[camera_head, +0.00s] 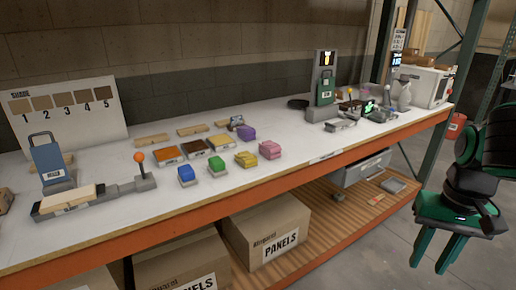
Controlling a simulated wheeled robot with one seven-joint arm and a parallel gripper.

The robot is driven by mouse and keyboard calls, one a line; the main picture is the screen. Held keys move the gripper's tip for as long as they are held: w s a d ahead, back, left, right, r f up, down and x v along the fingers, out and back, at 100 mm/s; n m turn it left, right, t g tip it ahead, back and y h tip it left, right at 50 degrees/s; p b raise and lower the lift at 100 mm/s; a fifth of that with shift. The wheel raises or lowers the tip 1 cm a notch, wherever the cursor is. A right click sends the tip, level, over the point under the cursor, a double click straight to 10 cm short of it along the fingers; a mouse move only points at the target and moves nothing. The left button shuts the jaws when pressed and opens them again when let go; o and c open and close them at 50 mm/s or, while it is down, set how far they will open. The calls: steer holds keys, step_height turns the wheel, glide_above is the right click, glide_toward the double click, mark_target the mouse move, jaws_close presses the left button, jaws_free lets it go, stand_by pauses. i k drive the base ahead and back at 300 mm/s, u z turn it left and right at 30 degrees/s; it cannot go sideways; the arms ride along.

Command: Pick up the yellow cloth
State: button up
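The yellow cloth (246,159) is a small folded bundle on the white worktop, in the front row of coloured items. It lies between a green item (217,165) on its left and a pink cloth (270,150) on its right, apart from both. My gripper (432,255) is at the right, pointing down over the floor beyond the bench's front edge. Its two green fingers are spread apart with nothing between them. It is far to the right of the yellow cloth and not touching it.
A blue item (186,174) and a purple cloth (246,132) are nearby. Behind are shallow coloured trays (194,148). A blue press-like stand (49,160) is at left, a green one (325,88) at right. An orange beam (200,237) edges the bench. The worktop in front of the cloth is clear.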

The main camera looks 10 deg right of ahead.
mark_target(244, 159)
steer(key=u, duration=0.45)
steer(key=i, duration=1.1)
steer(key=u, duration=0.75)
